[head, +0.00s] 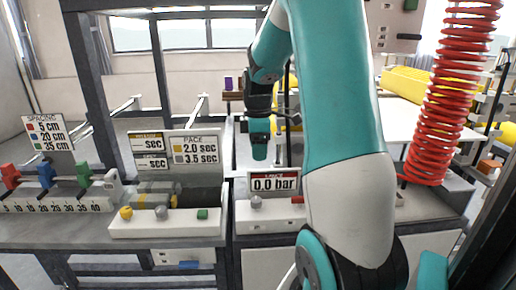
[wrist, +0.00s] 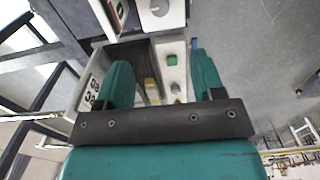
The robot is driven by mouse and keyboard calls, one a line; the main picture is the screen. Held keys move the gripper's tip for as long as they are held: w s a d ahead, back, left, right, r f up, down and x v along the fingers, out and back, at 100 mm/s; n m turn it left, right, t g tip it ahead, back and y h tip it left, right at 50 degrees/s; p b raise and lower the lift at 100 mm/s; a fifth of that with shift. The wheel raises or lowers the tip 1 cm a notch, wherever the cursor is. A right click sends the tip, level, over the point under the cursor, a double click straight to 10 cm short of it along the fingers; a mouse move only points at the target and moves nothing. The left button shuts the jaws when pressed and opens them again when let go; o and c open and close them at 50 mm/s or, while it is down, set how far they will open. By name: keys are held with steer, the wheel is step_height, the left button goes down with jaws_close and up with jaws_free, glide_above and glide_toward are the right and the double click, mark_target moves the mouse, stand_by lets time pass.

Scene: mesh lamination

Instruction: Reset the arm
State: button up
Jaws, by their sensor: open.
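My arm (head: 342,110) is teal and white and rises large through the right middle of the head view. My gripper (head: 259,150) hangs in the middle of that view, above and behind the panel with the 0.0 bar display (head: 275,184). In the wrist view my gripper (wrist: 161,75) shows two teal fingers spread apart with nothing between them. A white control box with a green button (wrist: 172,59) and a yellow knob (wrist: 151,86) lies beyond the fingers, apart from them.
The white button box (head: 165,224) and the spacing rail (head: 60,203) with red, blue and green blocks stand at the left. A red coiled hose (head: 447,95) hangs at the right, beside yellow rolls (head: 405,88). Dark frame posts (head: 160,70) stand behind.

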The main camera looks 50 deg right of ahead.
stand_by(0.6)
steer(key=a+r+t+y, duration=0.1)
steer(key=a+r, duration=0.1)
steer(key=a, duration=0.9)
steer(key=a+r, duration=0.2)
steer(key=a, duration=0.9)
steer(key=s+a+m+g+y, duration=0.1)
steer(key=s+a+y, duration=0.2)
steer(key=s+a, duration=1.1)
steer(key=a+r, duration=0.1)
steer(key=a, duration=0.2)
steer(key=shift+s, duration=0.35)
